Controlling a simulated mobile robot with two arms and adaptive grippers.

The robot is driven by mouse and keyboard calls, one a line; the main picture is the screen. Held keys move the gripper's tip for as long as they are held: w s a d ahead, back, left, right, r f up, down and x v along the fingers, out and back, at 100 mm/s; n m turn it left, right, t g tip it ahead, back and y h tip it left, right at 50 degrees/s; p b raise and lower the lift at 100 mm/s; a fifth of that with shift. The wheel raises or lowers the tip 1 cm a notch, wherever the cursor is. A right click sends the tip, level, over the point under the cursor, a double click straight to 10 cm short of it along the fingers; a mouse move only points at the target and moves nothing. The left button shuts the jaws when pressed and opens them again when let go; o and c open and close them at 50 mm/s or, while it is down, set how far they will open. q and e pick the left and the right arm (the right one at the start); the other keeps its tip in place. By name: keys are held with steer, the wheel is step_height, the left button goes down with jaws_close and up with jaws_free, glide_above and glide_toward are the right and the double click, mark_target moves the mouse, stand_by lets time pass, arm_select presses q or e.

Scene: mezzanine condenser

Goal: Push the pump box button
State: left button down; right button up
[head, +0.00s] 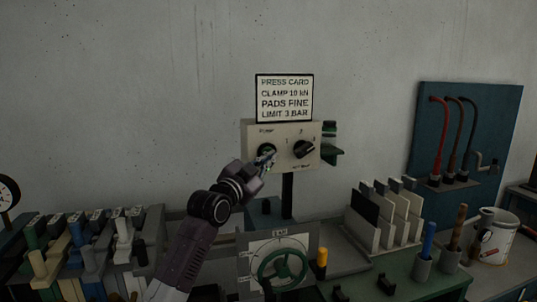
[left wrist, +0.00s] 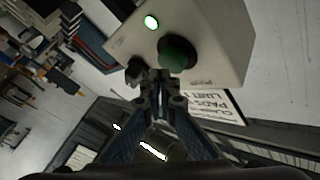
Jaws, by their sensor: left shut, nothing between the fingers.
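The pump box (head: 283,134) is a pale box on a dark post against the wall, with a small "PUMP" label on its face. In the left wrist view the box (left wrist: 222,40) fills the upper middle, with a round green button (left wrist: 178,53) and a bright lit lamp (left wrist: 151,22). My left gripper (head: 266,158) is shut and empty in front of the box's left part, partly hiding the button in the head view. In the left wrist view the gripper's tips (left wrist: 155,78) lie just below the button; I cannot tell whether they touch it. My right gripper is not in view.
A sign (head: 284,98) hangs above. Below are a green handwheel (head: 282,268), a plate rack (head: 386,216) and several handled tools (head: 85,245) at left.

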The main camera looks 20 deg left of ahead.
arm_select(q)
steer(key=shift+w+a, duration=0.35)
steer(key=shift+w, duration=0.15)
stand_by(0.6)
steer(key=shift+s+d, duration=0.1)
steer(key=shift+s+d+p, duration=0.3)
steer(key=shift+s+d, duration=0.15)
steer(key=shift+s, duration=0.3)
steer(key=shift+d, duration=0.1)
steer(key=shift+s+d+p, duration=0.4)
steer(key=shift+s+d, duration=0.15)
steer(key=shift+s, duration=0.3)
steer(key=shift+s+d+p, duration=0.4)
steer(key=shift+s+d, duration=0.15)
steer(key=shift+s, duration=0.25)
steer(key=shift+s+d+p, duration=0.4)
steer(key=shift+s+d, duration=0.15)
steer(key=shift+s, duration=0.3)
